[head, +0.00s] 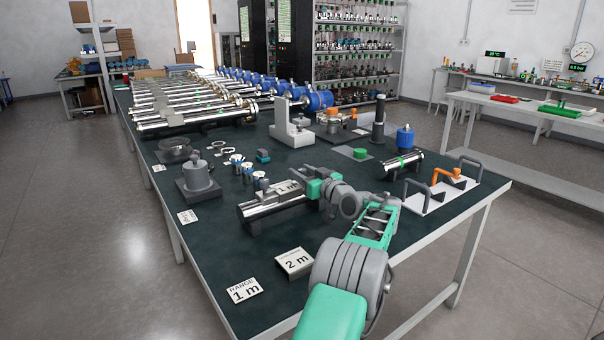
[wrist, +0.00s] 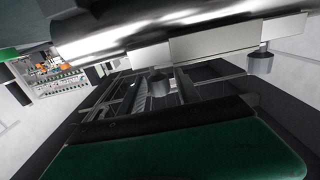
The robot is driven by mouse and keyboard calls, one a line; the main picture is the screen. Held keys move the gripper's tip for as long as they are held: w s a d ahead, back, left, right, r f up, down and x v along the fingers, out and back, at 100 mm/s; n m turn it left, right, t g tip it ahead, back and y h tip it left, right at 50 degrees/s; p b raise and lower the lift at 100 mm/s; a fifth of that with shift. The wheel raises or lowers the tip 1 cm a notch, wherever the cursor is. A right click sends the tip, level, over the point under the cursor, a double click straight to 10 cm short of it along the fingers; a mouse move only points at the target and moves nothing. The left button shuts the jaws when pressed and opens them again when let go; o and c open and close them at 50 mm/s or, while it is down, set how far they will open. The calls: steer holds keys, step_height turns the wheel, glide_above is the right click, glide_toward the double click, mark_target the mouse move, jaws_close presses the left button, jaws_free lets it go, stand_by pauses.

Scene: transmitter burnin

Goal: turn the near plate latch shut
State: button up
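My gripper (head: 313,190) is at the chrome cylinder (head: 275,212) on a dark base near the middle of the bench; its fingers do not show clearly in the head view. The cylinder looms large at the top of the wrist view (wrist: 180,25), with pale flat blocks (wrist: 225,47) and grey pegs (wrist: 160,85) below it. I cannot make out the near plate latch for certain. A white plate (head: 432,203) at the right edge of the bench carries dark handles (head: 411,190) and an orange clamp (head: 447,176), apart from my gripper.
Long chrome tubes (head: 190,118) fill the far end.

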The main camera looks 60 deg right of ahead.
steer(key=shift+o, duration=0.6)
steer(key=shift+s, duration=0.1)
steer(key=v, duration=0.7)
steer(key=shift+s+a, duration=0.25)
